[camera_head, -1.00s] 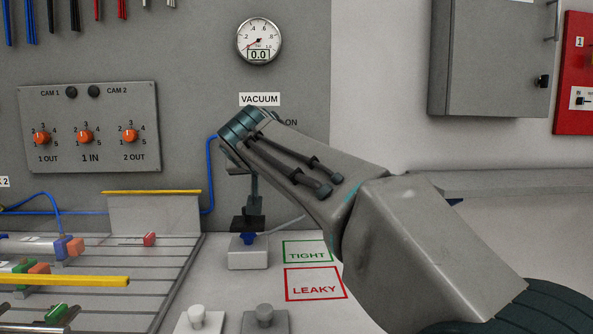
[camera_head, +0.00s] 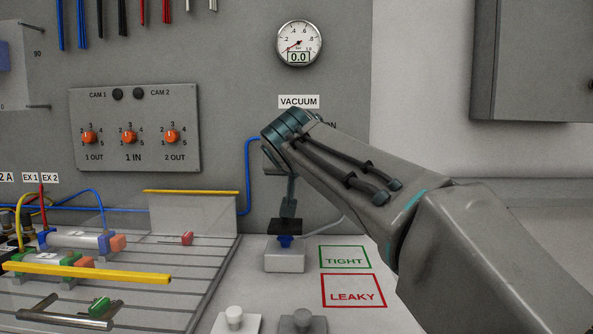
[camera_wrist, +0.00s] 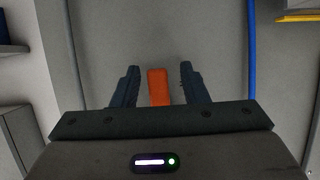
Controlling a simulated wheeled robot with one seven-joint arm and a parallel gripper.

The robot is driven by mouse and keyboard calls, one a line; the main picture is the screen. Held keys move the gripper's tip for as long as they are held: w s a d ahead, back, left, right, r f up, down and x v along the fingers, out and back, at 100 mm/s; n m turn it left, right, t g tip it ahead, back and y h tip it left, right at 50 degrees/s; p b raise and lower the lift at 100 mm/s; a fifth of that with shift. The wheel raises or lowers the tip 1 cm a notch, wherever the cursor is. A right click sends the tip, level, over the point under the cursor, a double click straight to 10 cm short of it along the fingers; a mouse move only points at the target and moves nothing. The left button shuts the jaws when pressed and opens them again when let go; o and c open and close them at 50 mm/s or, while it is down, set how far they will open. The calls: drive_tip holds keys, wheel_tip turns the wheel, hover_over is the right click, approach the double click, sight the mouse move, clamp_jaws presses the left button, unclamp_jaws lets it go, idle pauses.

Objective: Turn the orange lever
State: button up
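The orange lever (camera_wrist: 158,87) shows in the wrist view as a short upright bar against the grey wall panel. My gripper (camera_wrist: 160,82) is open, with one dark finger on each side of the lever. A gap shows between the lever and each finger, so they look apart. In the head view my arm covers the spot below the VACUUM label (camera_head: 298,102), and neither the lever nor my fingertips can be made out there. Part of the "ON" marking shows beside my wrist.
A gauge (camera_head: 299,43) reading 0.0 is above the label. A knob panel (camera_head: 135,128) with three orange knobs is at left. A blue tube (camera_wrist: 252,50) runs beside my gripper. A grey box (camera_head: 284,258) stands below my wrist, beside the TIGHT (camera_head: 345,257) and LEAKY (camera_head: 353,291) squares.

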drive_tip(key=p+v, duration=0.2)
drive_tip(key=v, duration=1.2)
drive_tip(key=shift+p, duration=0.3)
drive_tip(key=shift+w, duration=0.1)
drive_tip(key=s+d+f+g+h+p, duration=0.1)
drive_tip(key=s+d+f+g+p, duration=0.15)
drive_tip(key=d+p, duration=0.5)
drive_tip(key=s+d+f+g+h+p, duration=0.1)
drive_tip(key=s+d+g+p, duration=0.2)
drive_tip(key=p, duration=0.7)
drive_tip(key=s+d+f+g+y+p, duration=0.1)
drive_tip(key=s+d+f+g+p, duration=0.1)
drive_tip(key=s+p, duration=0.4)
drive_tip(key=s+d+f+g+p, duration=0.1)
drive_tip(key=s+d+g+p, duration=0.2)
drive_tip(key=s+d+p, duration=0.2)
drive_tip(key=p, duration=0.3)
drive_tip(key=shift+s+f+y, duration=0.35)
drive_tip(key=shift+y, duration=0.05)
